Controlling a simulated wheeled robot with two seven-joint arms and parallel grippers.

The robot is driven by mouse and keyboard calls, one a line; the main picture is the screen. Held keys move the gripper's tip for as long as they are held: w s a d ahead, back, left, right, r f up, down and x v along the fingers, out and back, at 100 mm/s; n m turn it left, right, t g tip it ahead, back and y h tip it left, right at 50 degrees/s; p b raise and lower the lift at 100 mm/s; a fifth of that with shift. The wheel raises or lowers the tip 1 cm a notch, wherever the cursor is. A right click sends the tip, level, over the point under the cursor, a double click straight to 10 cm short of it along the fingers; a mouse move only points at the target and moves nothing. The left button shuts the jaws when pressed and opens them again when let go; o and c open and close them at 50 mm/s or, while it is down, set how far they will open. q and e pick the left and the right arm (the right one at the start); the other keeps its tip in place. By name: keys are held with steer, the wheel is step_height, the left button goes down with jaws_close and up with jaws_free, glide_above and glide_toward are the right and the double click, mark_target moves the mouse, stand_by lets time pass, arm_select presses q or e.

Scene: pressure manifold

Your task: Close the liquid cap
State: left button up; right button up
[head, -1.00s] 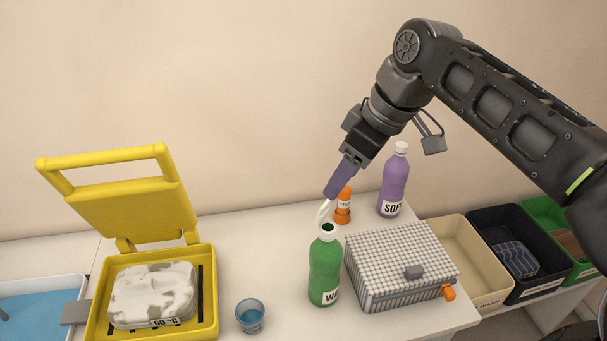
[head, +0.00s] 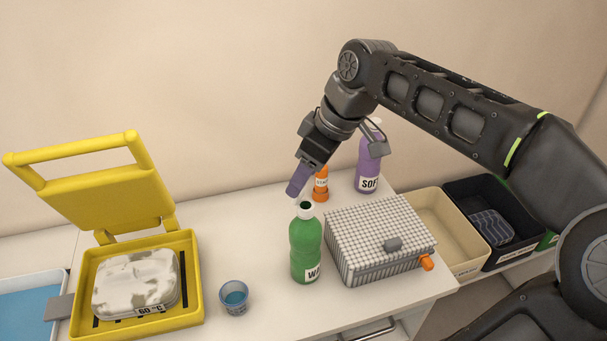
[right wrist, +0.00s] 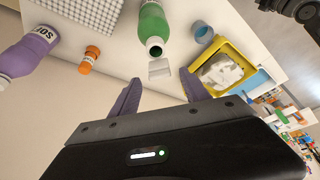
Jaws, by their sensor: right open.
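The green bottle (head: 305,250) stands upright on the white table. Its white-rimmed mouth is uncovered and shows dark; the bottle also shows in the right wrist view (right wrist: 153,25). My right gripper (head: 294,192), with purple fingers, points down just behind and left of the bottle's neck. The right wrist view shows its fingers (right wrist: 160,78) spread apart. A small white piece (right wrist: 159,68), perhaps the cap, lies between or just beyond the fingertips, close to the bottle mouth. I cannot tell whether it touches a finger. My left gripper is not in view.
A checkered box (head: 375,235) stands right of the bottle. An orange bottle (head: 321,184) and purple bottle (head: 367,170) stand behind. A blue cup (head: 234,296) and an open yellow case (head: 190,290) are left. Bins (head: 440,220) stand at right.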

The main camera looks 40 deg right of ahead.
steer(key=shift+w+a+f, duration=0.1)
steer(key=shift+w+f, duration=0.1)
steer(key=shift+f, duration=0.3)
steer(key=shift+c, duration=0.2)
jaws_close()
